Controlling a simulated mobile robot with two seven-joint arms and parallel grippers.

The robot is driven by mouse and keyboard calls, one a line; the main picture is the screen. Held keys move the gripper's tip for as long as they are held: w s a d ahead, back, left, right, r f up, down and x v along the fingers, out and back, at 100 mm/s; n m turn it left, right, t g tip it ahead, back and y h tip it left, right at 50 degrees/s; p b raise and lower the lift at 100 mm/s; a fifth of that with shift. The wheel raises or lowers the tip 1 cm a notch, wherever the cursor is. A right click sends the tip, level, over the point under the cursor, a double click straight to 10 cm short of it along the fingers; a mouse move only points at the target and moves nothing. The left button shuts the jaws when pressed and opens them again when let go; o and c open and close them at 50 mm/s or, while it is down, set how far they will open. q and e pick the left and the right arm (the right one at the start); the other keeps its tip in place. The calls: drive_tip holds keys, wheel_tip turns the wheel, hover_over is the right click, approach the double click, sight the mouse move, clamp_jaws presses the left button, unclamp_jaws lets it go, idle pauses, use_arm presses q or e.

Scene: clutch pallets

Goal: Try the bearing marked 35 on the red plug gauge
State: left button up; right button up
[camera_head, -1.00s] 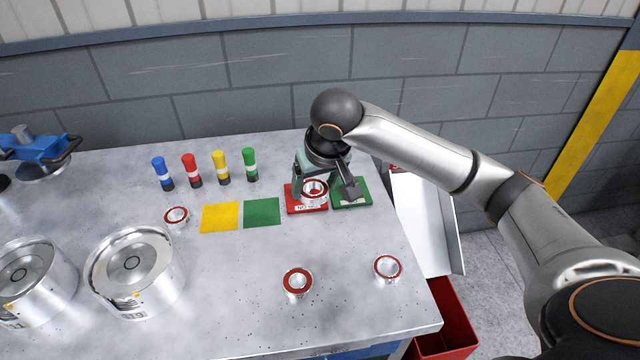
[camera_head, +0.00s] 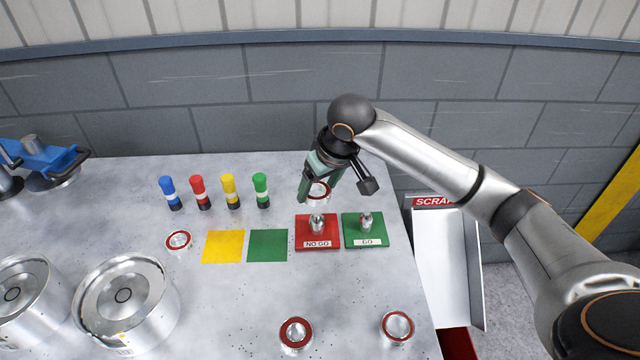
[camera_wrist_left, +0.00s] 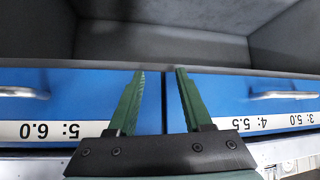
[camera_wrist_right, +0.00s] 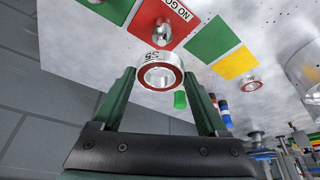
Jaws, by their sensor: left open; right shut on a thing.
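The bearing marked 35 (camera_head: 319,201) is a silver ring with a red face. My right gripper (camera_head: 318,188) is shut on it and holds it raised behind the red plug gauge. In the right wrist view the bearing (camera_wrist_right: 158,58) sits between the fingertips, with its 35 mark on the side. The red plug gauge (camera_head: 317,242) is a red plate labelled NO GO with a bare silver plug standing on it. The bearing is apart from that plug. My left gripper (camera_wrist_left: 159,72) is open and empty, in front of blue drawers, and out of the head view.
The green GO gauge (camera_head: 364,237) stands right beside the red one. Yellow (camera_head: 223,247) and green (camera_head: 268,246) squares lie to the left. Three other bearings, several coloured markers (camera_head: 231,192) and large silver drums (camera_head: 125,300) are on the table. A scrap chute (camera_head: 447,265) is at the right.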

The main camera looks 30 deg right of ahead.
sight(319, 218)
drive_tip(key=shift+f, duration=2.6)
drive_tip(key=shift+f, duration=0.4)
drive_tip(key=o, duration=1.5)
drive_tip(key=shift+f, duration=0.1)
drive_tip(key=shift+r, duration=4.55)
drive_tip(key=shift+s, duration=0.1)
